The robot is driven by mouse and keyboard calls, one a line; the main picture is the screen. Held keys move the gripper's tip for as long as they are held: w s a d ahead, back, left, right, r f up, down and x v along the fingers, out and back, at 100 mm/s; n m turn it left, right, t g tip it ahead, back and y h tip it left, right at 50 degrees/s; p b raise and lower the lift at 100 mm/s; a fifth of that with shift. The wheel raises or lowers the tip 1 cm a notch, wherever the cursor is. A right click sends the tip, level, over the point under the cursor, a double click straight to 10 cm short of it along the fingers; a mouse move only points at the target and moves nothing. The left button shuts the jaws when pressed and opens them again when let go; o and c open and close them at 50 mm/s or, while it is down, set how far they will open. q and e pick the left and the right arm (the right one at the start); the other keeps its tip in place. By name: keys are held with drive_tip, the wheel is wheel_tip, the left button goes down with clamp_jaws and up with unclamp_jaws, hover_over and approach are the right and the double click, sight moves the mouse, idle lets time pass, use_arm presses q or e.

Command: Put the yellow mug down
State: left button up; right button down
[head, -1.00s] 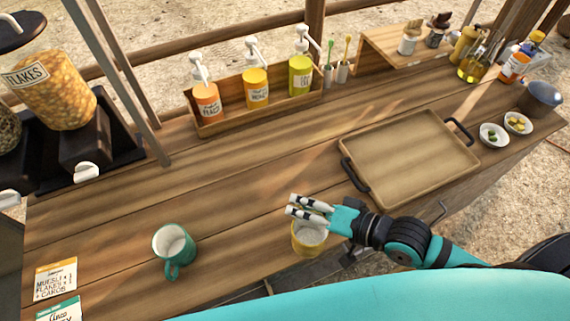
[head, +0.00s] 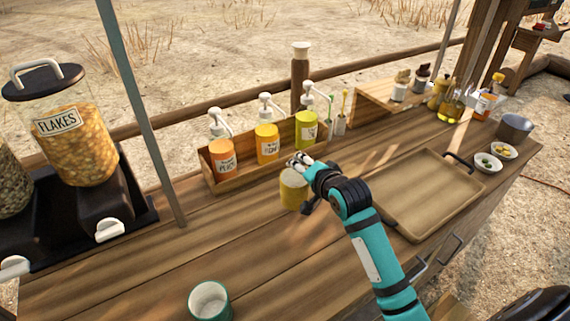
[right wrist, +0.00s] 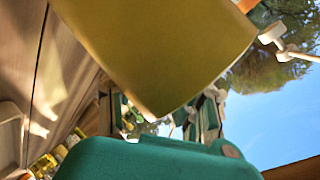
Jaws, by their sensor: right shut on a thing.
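The yellow mug (head: 292,190) is in the head view, in front of the wooden box of pump bottles. My right gripper (head: 300,162) is shut on it at its upper right side. The mug looks upright; I cannot tell whether its base touches the table. In the right wrist view the mug (right wrist: 155,50) fills the upper middle, close to the camera. The fingertips are partly hidden by the mug and the arm. My left gripper is not in view.
The wooden box (head: 262,160) holds three pump bottles behind the mug. A wooden tray (head: 425,232) with dark handles lies to the right. A green mug (head: 210,300) stands at the front. Dispensers with flakes (head: 75,135) stand at the left. The tabletop left of the mug is clear.

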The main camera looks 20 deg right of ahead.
drive_tip(key=shift+d+p+x, duration=0.2)
drive_tip(key=shift+d+x, duration=0.25)
drive_tip(key=shift+x, duration=1.55)
drive_tip(key=shift+d+p+x, duration=0.2)
drive_tip(key=shift+d+x, duration=0.25)
drive_tip(key=shift+x, duration=1.55)
drive_tip(key=shift+d+p+x, duration=0.2)
drive_tip(key=shift+d+x, duration=0.3)
drive_tip(key=shift+x, duration=1.55)
drive_tip(key=shift+f, duration=0.1)
drive_tip(key=c, duration=0.9)
unclamp_jaws()
drive_tip(key=shift+c, duration=0.2)
drive_tip(key=v, duration=1.2)
